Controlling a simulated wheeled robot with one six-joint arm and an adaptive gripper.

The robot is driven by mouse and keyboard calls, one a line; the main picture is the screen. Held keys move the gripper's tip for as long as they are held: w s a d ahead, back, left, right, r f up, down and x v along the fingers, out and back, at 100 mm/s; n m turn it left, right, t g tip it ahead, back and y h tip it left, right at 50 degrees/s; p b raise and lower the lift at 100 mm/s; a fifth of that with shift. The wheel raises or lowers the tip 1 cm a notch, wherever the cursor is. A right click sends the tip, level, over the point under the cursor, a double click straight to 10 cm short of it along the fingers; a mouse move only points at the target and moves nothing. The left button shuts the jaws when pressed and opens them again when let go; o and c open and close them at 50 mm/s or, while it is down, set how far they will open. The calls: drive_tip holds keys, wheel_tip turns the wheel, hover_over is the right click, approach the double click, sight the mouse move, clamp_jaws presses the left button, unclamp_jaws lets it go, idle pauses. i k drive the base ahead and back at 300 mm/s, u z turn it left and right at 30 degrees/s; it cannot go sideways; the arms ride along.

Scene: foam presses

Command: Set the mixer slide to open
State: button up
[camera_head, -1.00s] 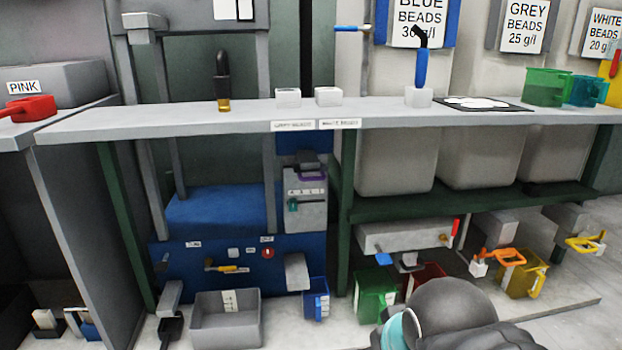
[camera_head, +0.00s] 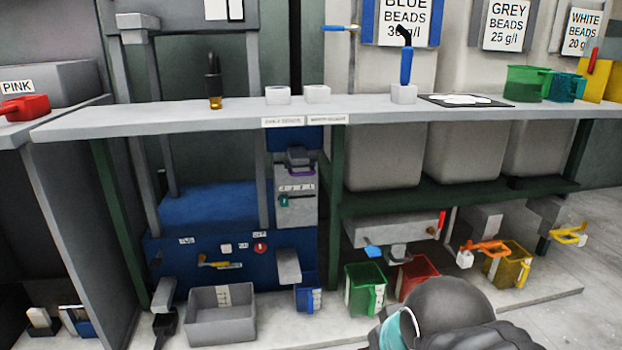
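On the blue machine (camera_head: 215,208) under the bench, a grey box (camera_head: 297,209) carries a row of small marks and a teal knob (camera_head: 284,200) at its left side. This may be the mixer slide; its label is too small to read and I cannot tell its setting. A purple part (camera_head: 302,171) sits on top of the box. A yellow-handled lever (camera_head: 222,265) is on the blue front panel, lower left of the box. My dark arm with a teal ring fills the bottom centre-right, apart from the machine. My gripper is not visible.
A long grey bench (camera_head: 225,116) runs above the machine. A grey bin (camera_head: 222,316), a blue jug (camera_head: 308,293), a green jug (camera_head: 365,289), a red jug (camera_head: 415,274) and a yellow jug (camera_head: 507,263) stand below. Open floor (camera_head: 597,225) lies at the right.

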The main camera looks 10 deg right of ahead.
sight(288, 166)
drive_tip(key=u, duration=0.05)
drive_tip(key=k, duration=1.2)
drive_tip(key=z, duration=0.55)
drive_tip(key=i, duration=0.65)
drive_tip(key=z, duration=0.55)
drive_tip(key=i, duration=0.7)
drive_tip(key=u, duration=0.85)
drive_tip(key=i, duration=0.7)
drive_tip(key=u, duration=0.85)
